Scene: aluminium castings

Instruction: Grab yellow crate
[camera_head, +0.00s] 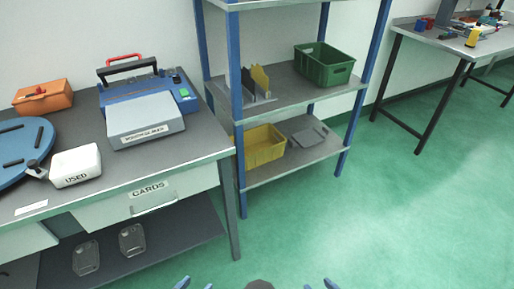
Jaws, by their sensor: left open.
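The yellow crate (264,153) stands on the lower shelf of the blue-post rack, at its left end and partly behind the front left post. It looks empty, as far as its inside shows. My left gripper (195,284) shows only its blue fingertips at the bottom edge, apart and with nothing between them. My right gripper (319,284) also shows only its fingertips at the bottom edge, apart and empty. Both grippers are well in front of the rack and do not touch the crate.
A grey part (310,138) lies right of the crate. A green crate (324,65) and upright dividers (258,82) stand on the shelf above. A workbench (205,145) borders the rack's left side. Green floor (300,225) before the rack is clear.

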